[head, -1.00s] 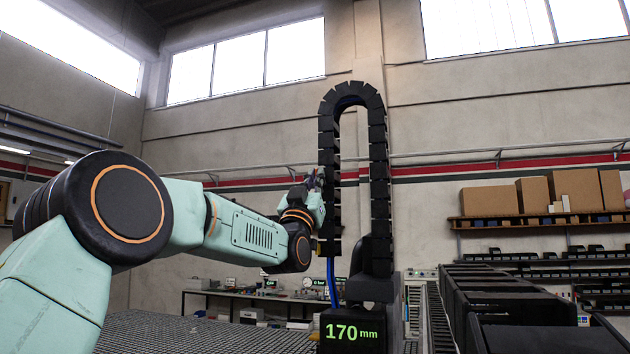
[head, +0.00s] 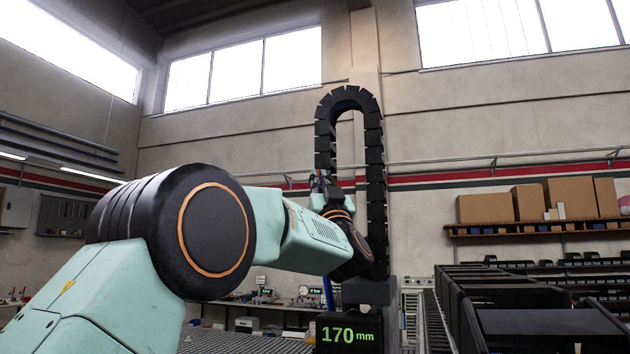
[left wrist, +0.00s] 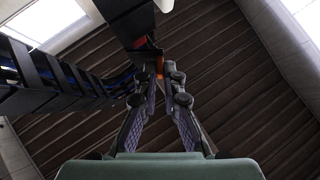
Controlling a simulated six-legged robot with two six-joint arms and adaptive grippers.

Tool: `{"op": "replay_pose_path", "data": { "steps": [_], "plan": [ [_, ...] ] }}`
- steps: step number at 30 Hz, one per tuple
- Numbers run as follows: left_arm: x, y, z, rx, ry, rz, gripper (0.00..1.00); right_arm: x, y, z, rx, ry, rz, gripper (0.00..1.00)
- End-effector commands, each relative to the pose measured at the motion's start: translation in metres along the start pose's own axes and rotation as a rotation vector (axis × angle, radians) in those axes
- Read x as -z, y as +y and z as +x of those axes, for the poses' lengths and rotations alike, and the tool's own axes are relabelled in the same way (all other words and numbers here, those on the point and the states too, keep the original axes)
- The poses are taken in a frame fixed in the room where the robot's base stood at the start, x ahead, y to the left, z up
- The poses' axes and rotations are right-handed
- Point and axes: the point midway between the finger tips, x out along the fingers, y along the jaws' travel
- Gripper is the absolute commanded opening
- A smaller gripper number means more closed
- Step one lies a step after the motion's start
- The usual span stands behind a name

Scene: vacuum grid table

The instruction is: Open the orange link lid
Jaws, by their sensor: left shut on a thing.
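A black cable chain (head: 375,190) arches upside-down-U-shaped above a black stand in the head view. My left gripper (head: 322,183) is at the chain's left leg, and my own wrist hides that leg's lower part. In the left wrist view, the chain (left wrist: 70,85) comes in from the left. Another dark chain part lies just beyond the fingertips. The orange link lid (left wrist: 160,66) shows as a small orange piece between the fingertips of my left gripper (left wrist: 167,76), which is shut on it. The lid's hinge and exact angle are too small to tell.
A display reading 170 mm (head: 349,334) stands at the chain's foot. A blue cable (head: 325,293) hangs below my wrist. Black bins (head: 530,320) stand at the right. A workbench (head: 270,304) and a shelf with cardboard boxes (head: 540,226) are behind.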

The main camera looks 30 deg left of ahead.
Motion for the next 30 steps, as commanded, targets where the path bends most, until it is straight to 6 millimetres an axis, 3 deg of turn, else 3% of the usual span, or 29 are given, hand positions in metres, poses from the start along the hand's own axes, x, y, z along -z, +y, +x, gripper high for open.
{"op": "replay_pose_path", "data": {
  "steps": [6, 30],
  "plan": [
    [0.003, 0.010, -0.004, 0.135, -0.005, 0.138, 0.00, 0.000, 0.000, -0.014, 0.000, 0.000, 0.000, 0.40],
    [0.008, 0.021, -0.010, 0.339, -0.003, 0.342, 0.00, 0.000, 0.000, -0.016, 0.000, 0.000, 0.000, 0.40]
  ]
}}
